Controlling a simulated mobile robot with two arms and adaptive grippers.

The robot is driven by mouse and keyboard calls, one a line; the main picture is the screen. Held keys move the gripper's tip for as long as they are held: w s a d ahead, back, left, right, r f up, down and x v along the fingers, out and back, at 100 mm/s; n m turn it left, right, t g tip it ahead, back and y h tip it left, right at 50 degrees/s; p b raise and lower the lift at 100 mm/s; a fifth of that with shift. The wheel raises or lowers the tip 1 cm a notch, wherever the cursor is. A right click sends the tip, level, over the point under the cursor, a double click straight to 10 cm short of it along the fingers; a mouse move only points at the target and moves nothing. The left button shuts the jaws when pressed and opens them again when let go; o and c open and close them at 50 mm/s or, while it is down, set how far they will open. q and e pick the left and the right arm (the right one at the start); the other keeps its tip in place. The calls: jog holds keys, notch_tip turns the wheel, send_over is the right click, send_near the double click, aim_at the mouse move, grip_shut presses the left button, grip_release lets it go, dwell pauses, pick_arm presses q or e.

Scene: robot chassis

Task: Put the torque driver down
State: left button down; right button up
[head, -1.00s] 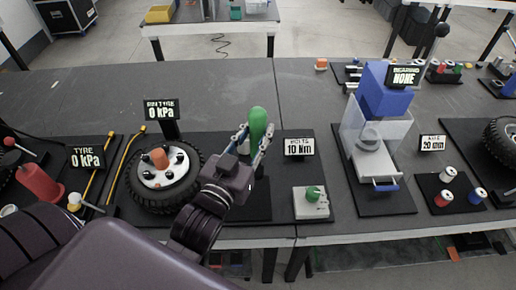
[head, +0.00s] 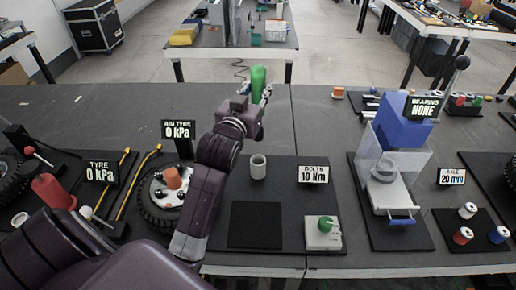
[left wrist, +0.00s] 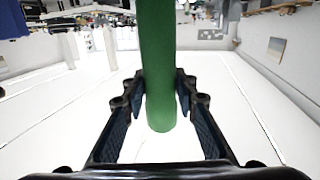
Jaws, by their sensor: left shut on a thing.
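The torque driver has a rounded green handle (head: 258,77), seen standing about upright in the head view. My left gripper (head: 259,96) is shut on it, raised over the far part of the bench. In the left wrist view the green handle (left wrist: 158,70) is upright between the two dark finger pads. The driver's lower part is hidden behind my gripper in the head view. A grey cup-like holder (head: 258,167) stands empty-looking on the dark board, nearer than the gripper. A flat black pad (head: 255,226) lies in front of it. My right gripper is out of view.
A white box with a green knob (head: 322,233) and a sign reading 10 Nm (head: 312,174) stand right of the pad. A wheel (head: 152,216) is at left, partly behind my arm. A blue press (head: 402,125) stands at right. The bench behind the board is mostly clear.

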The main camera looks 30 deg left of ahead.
pick_arm(q)
notch_tip(320, 180, down, 11)
jog(key=shift+f, duration=2.65)
jog(key=c, duration=1.9)
grip_release()
jog(key=shift+f, duration=0.25)
jog(key=shift+c, duration=0.2)
jog(key=o, duration=0.4)
jog(key=shift+r, duration=0.1)
jog(key=shift+s+d, duration=0.1)
jog(key=shift+s, duration=0.05)
